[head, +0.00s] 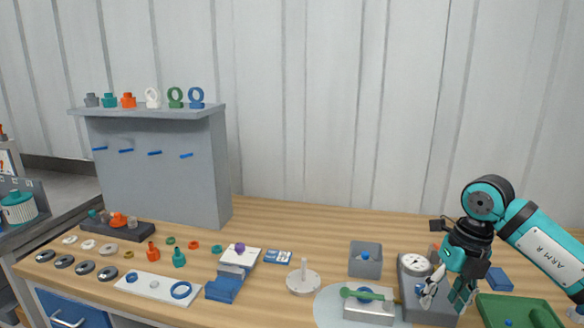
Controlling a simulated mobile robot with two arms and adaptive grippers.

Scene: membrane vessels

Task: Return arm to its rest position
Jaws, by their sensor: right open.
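My right arm (541,243) comes in from the right, over the right end of the wooden bench. My right gripper (447,297) points down in front of a grey unit (415,309) with a round white dial gauge (414,265). Its fingers are spread apart and I see nothing held between them. The gripper hides part of the grey unit, and I cannot tell whether it touches it. My left gripper is not in view.
Near the right gripper are a green tray (497,312), a blue block (499,279), and a metal block (369,312) with a green-handled tool (362,294). Small rings and fittings cover the left. A shelf unit (160,180) stands at the back left.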

